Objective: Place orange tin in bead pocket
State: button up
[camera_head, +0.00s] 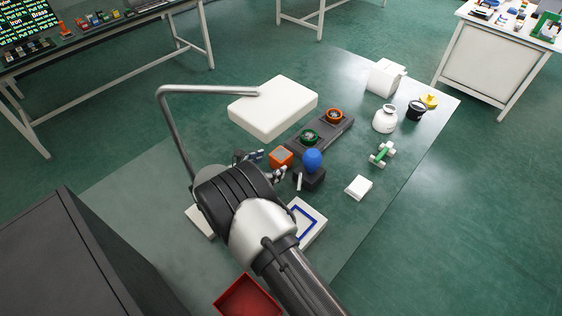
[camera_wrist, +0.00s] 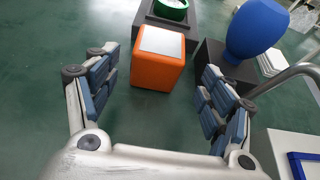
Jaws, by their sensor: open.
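The orange tin (camera_head: 281,158) is a small orange block with a pale grey top, standing upright on the green table. In the wrist view it (camera_wrist: 158,72) stands just ahead of my gripper, in line with the gap between the fingers. My gripper (camera_head: 265,165) is open, one finger on each side of that gap in the wrist view (camera_wrist: 158,64), and nothing is held. A dark tray (camera_head: 324,131) behind the tin bears a green ring (camera_head: 304,141) and an orange ring (camera_head: 328,118). I cannot tell which place is the bead pocket.
A blue vase-like object (camera_head: 313,160) on a dark block (camera_head: 314,181) stands close right of the tin. A white lamp head (camera_head: 272,105) hangs on a grey arm behind. A blue-outlined white board (camera_head: 318,235) and red bin (camera_head: 247,298) lie nearer.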

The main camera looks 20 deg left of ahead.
aim_at(275, 162)
jog(key=b+x, duration=0.2)
jog(key=x, duration=0.2)
jog(key=shift+w+f, duration=0.1)
jog(key=shift+w, duration=0.1)
jog(key=shift+w+d+f, duration=0.1)
jog(key=shift+w, duration=0.3)
jog(key=c, duration=1.2)
jog(key=shift+c, duration=0.7)
jog(key=shift+r, duration=0.2)
